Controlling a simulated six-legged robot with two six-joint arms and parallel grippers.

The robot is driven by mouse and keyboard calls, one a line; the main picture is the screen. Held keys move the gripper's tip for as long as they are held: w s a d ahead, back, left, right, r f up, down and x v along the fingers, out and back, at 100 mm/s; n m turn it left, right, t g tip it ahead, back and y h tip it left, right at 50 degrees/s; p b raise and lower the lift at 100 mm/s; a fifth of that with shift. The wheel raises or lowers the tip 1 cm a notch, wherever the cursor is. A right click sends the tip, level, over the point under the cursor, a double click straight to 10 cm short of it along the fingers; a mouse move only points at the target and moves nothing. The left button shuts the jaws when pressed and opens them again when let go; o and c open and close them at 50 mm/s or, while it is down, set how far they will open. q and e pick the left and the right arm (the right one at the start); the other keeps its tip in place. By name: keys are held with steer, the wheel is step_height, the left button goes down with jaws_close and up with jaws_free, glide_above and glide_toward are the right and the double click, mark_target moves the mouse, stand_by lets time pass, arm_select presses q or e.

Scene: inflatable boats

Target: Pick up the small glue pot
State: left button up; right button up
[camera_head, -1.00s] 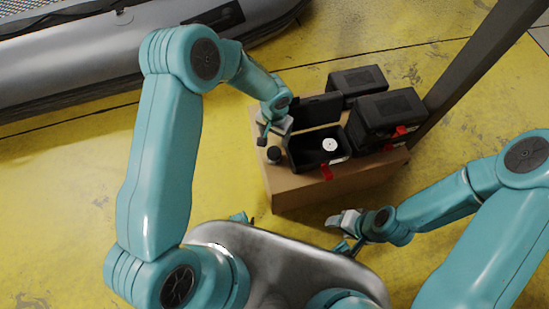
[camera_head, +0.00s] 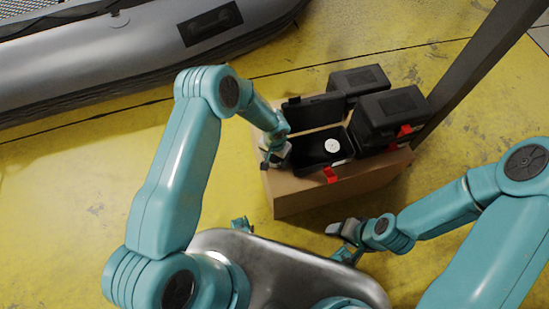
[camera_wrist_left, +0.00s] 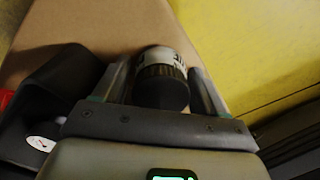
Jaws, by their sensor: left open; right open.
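The small glue pot (camera_wrist_left: 162,80) has a ribbed black cap and a pale label. In the left wrist view it sits between the two fingers of my open left gripper (camera_wrist_left: 160,88). Contact with the fingers cannot be told. In the head view my left gripper (camera_head: 274,160) is at the left end of the cardboard box top and hides the pot. My right gripper (camera_head: 340,240) is open and empty, in front of the box and away from the pot.
The cardboard box (camera_head: 318,197) carries an open black case (camera_head: 309,152) with a white round item (camera_head: 332,146) inside, just right of my left gripper. Two closed black cases (camera_head: 357,81) (camera_head: 390,112) stand behind and right. A dark post (camera_head: 470,75) rises at right.

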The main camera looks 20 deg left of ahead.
arm_select(q)
steer(key=shift+r, duration=0.1)
steer(key=c, duration=0.9)
steer(key=shift+o, duration=0.2)
